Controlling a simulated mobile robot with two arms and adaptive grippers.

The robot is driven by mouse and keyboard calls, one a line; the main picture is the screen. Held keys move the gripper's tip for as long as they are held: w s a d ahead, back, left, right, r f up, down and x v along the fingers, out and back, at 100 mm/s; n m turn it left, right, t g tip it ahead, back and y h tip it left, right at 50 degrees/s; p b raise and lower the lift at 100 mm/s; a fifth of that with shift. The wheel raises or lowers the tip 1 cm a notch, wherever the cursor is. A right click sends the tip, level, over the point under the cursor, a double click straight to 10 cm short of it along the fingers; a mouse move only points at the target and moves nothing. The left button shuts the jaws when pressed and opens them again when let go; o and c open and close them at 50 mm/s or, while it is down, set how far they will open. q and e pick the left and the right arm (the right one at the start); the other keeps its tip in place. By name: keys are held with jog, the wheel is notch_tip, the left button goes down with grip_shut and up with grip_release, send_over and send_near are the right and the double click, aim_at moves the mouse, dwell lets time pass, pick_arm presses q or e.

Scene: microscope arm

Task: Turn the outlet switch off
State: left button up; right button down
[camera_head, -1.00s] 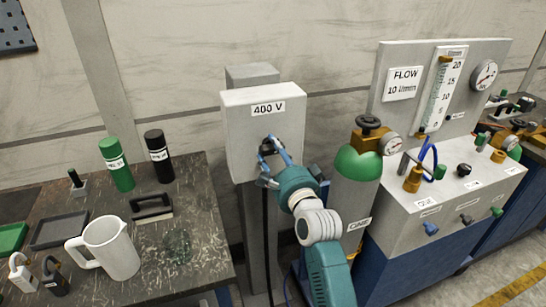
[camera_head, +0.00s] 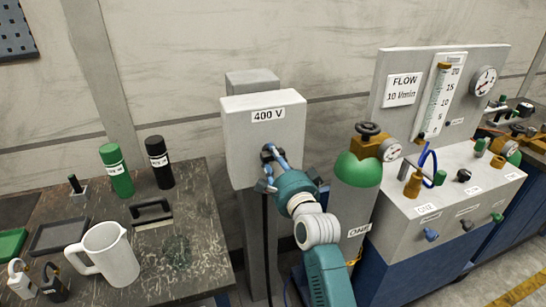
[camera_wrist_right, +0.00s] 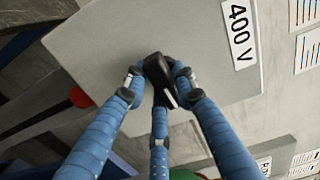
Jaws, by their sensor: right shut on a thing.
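The outlet is a grey box (camera_head: 240,130) labelled 400 V on a post. Its black switch knob (camera_wrist_right: 160,77) shows in the right wrist view, with a pale line along it, tilted there. My right gripper (camera_head: 269,165) is at the front of the box. In the right wrist view its blue fingers (camera_wrist_right: 158,82) are closed around the knob from both sides, with another finger below. In the head view the gripper hides most of the knob. My left gripper is not in view.
A gas cylinder with a green top (camera_head: 358,170) stands close to the right of my arm. A dark bench (camera_head: 190,235) at left holds a white jug (camera_head: 112,255) and bottles. A flow panel (camera_head: 402,62) stands at right. A black cable hangs below the box.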

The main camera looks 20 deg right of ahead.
jog(key=n+p, duration=0.2)
jog(key=n, duration=0.1)
jog(key=shift+d+r+n+p, duration=0.1)
jog(key=shift+n+p, duration=0.2)
jog(key=shift+n, duration=0.1)
jog(key=n+p, duration=0.2)
jog(key=n, duration=0.2)
jog(key=shift+d+n, duration=0.1)
jog(key=shift+n, duration=0.2)
jog(key=n+p, duration=0.2)
jog(key=n, duration=0.2)
jog(key=shift+r, duration=0.15)
jog(key=shift+n+p, duration=0.8)
jog(key=shift+n, duration=1.6)
jog(key=shift+d, duration=0.1)
jog(key=c, duration=1.4)
grip_release()
